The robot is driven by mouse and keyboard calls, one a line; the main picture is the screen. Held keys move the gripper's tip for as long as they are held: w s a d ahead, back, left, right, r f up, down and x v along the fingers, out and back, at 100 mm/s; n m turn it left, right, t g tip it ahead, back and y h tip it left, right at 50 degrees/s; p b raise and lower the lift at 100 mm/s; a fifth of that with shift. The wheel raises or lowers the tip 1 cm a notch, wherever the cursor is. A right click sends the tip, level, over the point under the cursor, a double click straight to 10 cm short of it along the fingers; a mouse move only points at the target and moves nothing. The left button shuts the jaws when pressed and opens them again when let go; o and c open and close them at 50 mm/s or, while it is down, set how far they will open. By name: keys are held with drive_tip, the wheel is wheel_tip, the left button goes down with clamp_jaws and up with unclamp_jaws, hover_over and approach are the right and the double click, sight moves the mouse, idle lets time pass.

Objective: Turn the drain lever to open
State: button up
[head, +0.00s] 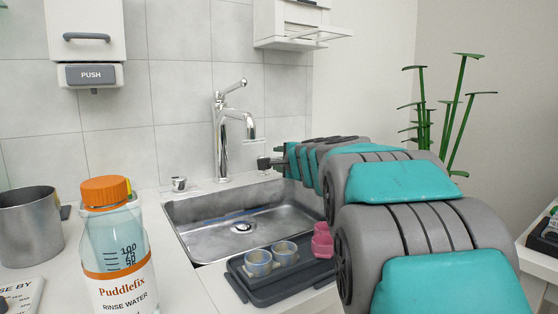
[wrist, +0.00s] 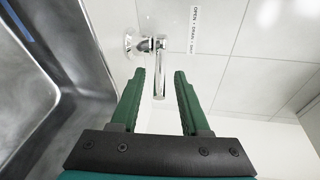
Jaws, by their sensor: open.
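The drain lever (wrist: 160,75) is a chrome bar on a round wall mount in the wrist view. Beside it is a wall label (wrist: 195,30) reading OPEN, DRAIN and a last word too small to read surely. The bar points down the picture, away from the OPEN end. My gripper (wrist: 159,73) is open, its green fingers on either side of the bar's free end, with a visible gap on both sides. How deep the bar sits between them is unclear. In the head view my gripper (head: 283,160) is just right of the lever (head: 264,163), above the sink's back edge.
A steel sink (head: 190,237) lies below, with a chrome faucet (head: 221,140) left of the lever. A dark tray (head: 290,277) with cups and a pink item stands in front. A Puddlefix bottle (head: 117,250) and metal pot (head: 28,230) are on the left counter.

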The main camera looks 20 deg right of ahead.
clamp_jaws()
idle(1.3)
